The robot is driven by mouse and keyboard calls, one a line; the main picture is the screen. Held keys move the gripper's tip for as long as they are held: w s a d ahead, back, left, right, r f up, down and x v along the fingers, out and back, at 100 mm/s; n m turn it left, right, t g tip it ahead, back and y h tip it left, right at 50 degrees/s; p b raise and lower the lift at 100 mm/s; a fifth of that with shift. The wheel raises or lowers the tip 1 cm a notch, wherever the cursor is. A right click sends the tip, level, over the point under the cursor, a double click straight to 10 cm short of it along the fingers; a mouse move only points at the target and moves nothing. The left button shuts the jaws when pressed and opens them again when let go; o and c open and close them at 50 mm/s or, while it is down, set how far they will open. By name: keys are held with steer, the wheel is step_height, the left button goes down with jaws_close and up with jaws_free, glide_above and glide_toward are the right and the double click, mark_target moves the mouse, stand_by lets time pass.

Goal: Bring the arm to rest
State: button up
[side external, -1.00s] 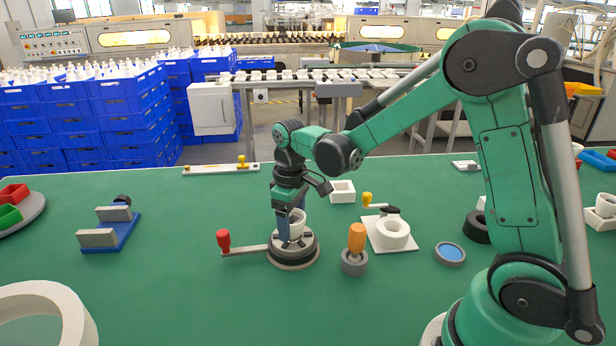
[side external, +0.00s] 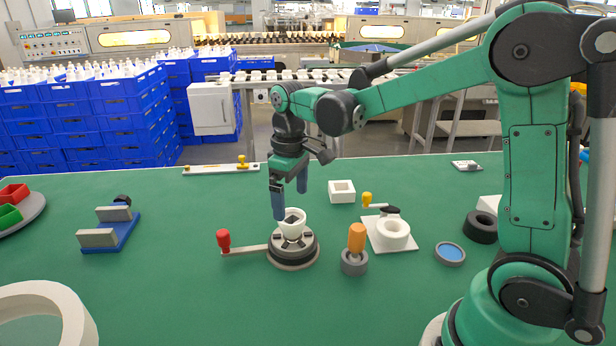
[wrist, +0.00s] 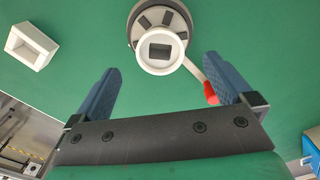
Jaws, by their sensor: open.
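My gripper (side external: 290,204) is open and empty, with its blue fingers pointing down and spread apart. It is above and slightly behind a white cup-shaped piece (side external: 292,224), apart from it. The white piece sits upright in a dark round chuck-like fixture (side external: 293,254) with a red-knobbed lever (side external: 224,240) reaching left. In the wrist view, both fingers of my gripper (wrist: 165,82) show with nothing between their tips. There the white piece (wrist: 160,50) shows from above, with a dark square opening, in the round fixture (wrist: 138,22).
An orange-handled tool (side external: 356,240) stands right of the fixture. Farther right are a white ring on a plate (side external: 392,234) and a blue-topped disc (side external: 450,253). A white square block (side external: 342,191) lies behind. A blue bracket (side external: 112,232) is at left. Open green table lies between.

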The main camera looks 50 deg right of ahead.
steer(key=shift+r, duration=0.1)
steer(key=shift+s+a+r, duration=0.15)
steer(key=shift+s+r, duration=0.1)
steer(key=s+a+r+m+t, duration=0.2)
steer(key=s+a+m+t, duration=0.1)
steer(key=s+t, duration=0.4)
steer(key=shift+s+r, duration=0.15)
steer(key=shift+s, duration=0.2)
steer(key=shift+a, duration=0.1)
stand_by(0.4)
